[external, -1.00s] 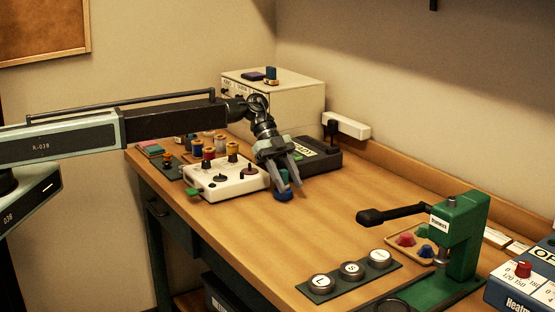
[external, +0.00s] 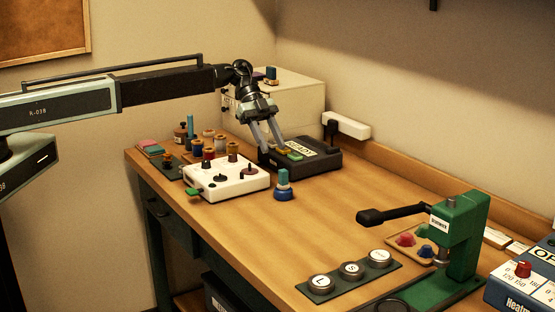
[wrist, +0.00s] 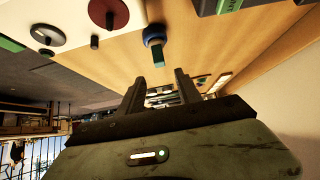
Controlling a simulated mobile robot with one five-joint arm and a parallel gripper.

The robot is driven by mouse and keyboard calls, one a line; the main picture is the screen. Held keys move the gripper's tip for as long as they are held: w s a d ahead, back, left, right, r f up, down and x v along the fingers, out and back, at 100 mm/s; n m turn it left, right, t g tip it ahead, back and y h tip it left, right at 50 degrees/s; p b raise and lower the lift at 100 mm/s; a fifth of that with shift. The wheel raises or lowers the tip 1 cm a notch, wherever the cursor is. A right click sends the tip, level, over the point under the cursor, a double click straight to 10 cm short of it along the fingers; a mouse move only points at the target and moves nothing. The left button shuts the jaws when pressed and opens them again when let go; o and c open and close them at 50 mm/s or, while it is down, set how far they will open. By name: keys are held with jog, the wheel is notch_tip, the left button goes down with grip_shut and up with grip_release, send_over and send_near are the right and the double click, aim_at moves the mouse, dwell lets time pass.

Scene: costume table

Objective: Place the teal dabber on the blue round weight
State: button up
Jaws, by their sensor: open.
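The teal dabber (external: 283,177) stands upright on top of the blue round weight (external: 284,194) on the wooden table, in front of the dark device. In the wrist view the teal dabber (wrist: 158,55) and the blue weight (wrist: 152,33) show beyond my fingers. My gripper (external: 275,150) is open and empty. It is up and behind the dabber, clear of it, with its fingers in front of the dark device in the external view. In the wrist view my gripper (wrist: 157,82) has its two fingers apart with nothing between them.
A white control box (external: 228,178) with knobs and spools stands left of the weight. A dark device (external: 318,158) lies behind it. The middle of the table is clear.

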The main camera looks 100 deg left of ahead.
jog(key=s+d+f+n+g+y, duration=0.1)
jog(key=s+d+f, duration=0.1)
jog(key=d, duration=0.8)
jog(key=s+d+f+n+g+y, duration=0.1)
jog(key=s+d+n+g, duration=0.1)
jog(key=d, duration=0.8)
jog(key=s+d+f+n+g, duration=0.1)
jog(key=s+d+f+g, duration=0.1)
jog(key=d, duration=0.9)
jog(key=shift+s+f+n+y, duration=0.35)
jog(key=shift+s+n+y, duration=0.05)
jog(key=shift+s, duration=0.3)
jog(key=s+d+f+n+g+y, duration=0.1)
jog(key=s+d+n+y, duration=0.2)
jog(key=s+d, duration=0.6)
jog(key=shift+s+d+f+n+y, duration=0.15)
jog(key=shift+d+n+y, duration=0.15)
jog(key=shift+d+n, duration=0.5)
jog(key=shift+d, duration=0.2)
